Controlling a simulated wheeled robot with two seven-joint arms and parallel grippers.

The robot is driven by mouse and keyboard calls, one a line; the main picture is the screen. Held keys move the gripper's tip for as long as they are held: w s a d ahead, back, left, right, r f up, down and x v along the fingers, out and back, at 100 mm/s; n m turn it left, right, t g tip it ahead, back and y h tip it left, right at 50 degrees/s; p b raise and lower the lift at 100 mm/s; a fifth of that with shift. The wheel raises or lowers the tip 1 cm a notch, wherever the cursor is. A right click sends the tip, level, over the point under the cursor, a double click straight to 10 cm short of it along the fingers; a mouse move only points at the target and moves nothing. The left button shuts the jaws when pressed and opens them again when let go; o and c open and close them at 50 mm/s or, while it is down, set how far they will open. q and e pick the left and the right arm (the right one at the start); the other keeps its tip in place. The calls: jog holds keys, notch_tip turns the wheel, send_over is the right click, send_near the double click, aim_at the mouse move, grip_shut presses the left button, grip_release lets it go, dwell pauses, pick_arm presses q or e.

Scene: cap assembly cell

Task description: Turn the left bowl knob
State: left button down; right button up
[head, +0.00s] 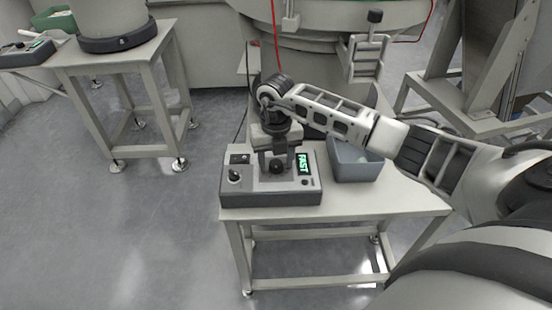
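A grey control box (270,195) sits on the front-left part of the small table in the head view. It has a round black knob (277,167) near its middle, a smaller control with a light collar (234,176) at its left, and a green display (303,165) reading FAST. My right gripper (277,163) points down over the box, its two fingers apart on either side of the black knob. Whether they touch the knob cannot be told. My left gripper is not in view.
A blue-grey bin (355,163) stands right of the box on the small table (400,203). A large round bowl unit (115,30) stands on the left table (90,65). The floor at left is free.

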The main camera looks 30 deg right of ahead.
jog(key=c, duration=0.8)
